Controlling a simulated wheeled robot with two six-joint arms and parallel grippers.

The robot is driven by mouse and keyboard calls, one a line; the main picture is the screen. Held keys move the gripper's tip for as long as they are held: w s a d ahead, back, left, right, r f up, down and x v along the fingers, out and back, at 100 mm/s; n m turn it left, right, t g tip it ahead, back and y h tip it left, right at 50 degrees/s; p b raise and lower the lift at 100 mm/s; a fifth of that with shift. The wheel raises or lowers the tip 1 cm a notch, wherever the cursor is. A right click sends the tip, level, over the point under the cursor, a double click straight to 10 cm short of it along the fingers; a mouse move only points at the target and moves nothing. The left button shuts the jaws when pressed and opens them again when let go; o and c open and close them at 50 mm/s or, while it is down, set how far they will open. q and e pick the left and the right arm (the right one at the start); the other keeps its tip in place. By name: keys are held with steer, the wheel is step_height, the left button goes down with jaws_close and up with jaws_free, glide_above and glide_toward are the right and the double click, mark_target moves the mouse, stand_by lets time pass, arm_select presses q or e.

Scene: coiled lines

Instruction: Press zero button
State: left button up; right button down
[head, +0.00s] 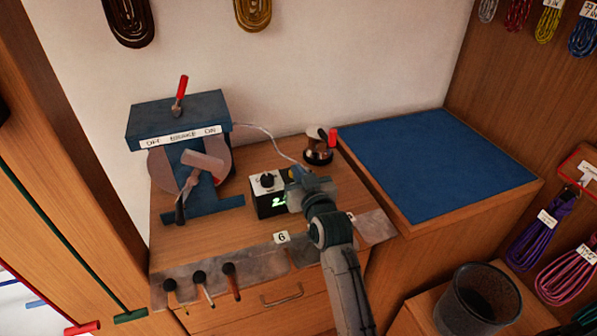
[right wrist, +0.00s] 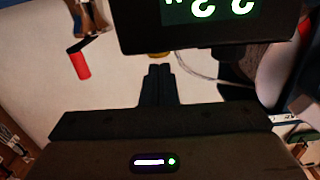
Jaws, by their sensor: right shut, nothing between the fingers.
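A small counter box (head: 270,203) with lit green digits and a black knob on top stands on the wooden bench. Its display also shows upside down at the top of the right wrist view (right wrist: 212,10). My right gripper (head: 298,180) is shut and empty, at the right side of the box, and its body hides part of that side. In the right wrist view its closed fingers (right wrist: 157,75) point at a small yellowish part (right wrist: 158,55). I cannot tell whether they touch it. No zero label is readable. My left gripper is not in view.
A blue winding machine (head: 180,120) marked OFF, BRAKE, ON stands left of the box. A red-handled crank piece (head: 318,150) is behind the gripper, with a pale cable nearby. A blue mat (head: 435,160) lies clear at the right. A dark bin (head: 478,300) stands lower right.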

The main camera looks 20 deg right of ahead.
steer(key=shift+f, duration=0.2)
steer(key=shift+f, duration=0.85)
